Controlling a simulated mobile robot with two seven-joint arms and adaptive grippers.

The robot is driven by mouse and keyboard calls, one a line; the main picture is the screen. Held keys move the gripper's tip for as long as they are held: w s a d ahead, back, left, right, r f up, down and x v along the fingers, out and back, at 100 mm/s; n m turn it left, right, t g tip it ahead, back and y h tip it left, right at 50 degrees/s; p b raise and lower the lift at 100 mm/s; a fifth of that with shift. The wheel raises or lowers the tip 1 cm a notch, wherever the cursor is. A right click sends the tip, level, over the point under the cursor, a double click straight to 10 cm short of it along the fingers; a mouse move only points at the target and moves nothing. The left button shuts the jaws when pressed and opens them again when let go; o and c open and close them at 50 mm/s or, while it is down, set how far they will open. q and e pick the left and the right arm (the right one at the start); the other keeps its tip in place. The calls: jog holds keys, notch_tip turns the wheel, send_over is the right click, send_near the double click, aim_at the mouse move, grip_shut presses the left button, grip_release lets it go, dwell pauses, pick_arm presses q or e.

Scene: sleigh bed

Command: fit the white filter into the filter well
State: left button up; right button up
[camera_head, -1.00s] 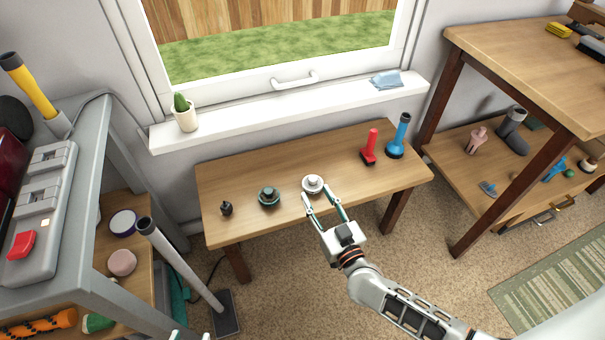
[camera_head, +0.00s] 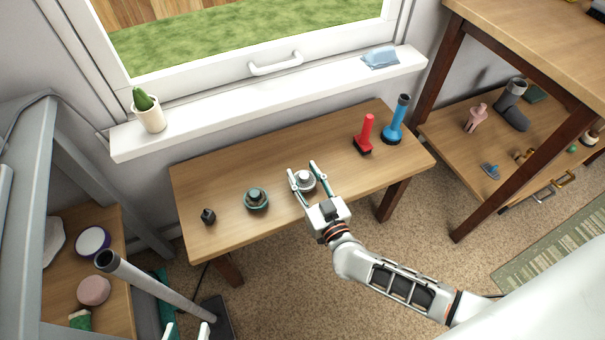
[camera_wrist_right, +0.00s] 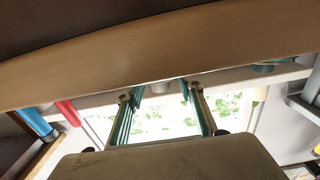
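The white filter (camera_head: 304,182), a small pale round piece with a grey top, sits on the low wooden table. A dark green round fitting with a raised centre, which looks like the filter well (camera_head: 256,199), sits just left of it. My right gripper (camera_head: 304,170) is open, with one finger on each side of the filter; contact cannot be told. In the right wrist view its fingers (camera_wrist_right: 157,92) stand apart, with a pale bit of the filter (camera_wrist_right: 158,88) between them. My left gripper (camera_head: 186,331) shows only its spread fingertips at the bottom edge.
The wooden table (camera_head: 235,165) also holds a small black piece (camera_head: 208,216) at left, a red-handled tool (camera_head: 365,135) and a blue one (camera_head: 396,121) at right. A windowsill (camera_head: 220,110) with a potted cactus (camera_head: 148,112) runs behind. A grey pole (camera_head: 150,288) stands front left.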

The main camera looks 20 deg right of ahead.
jog(key=shift+r, duration=0.1)
jog(key=shift+c, duration=1.2)
jog(key=shift+s, duration=0.1)
grip_shut()
jog(key=shift+r, duration=0.1)
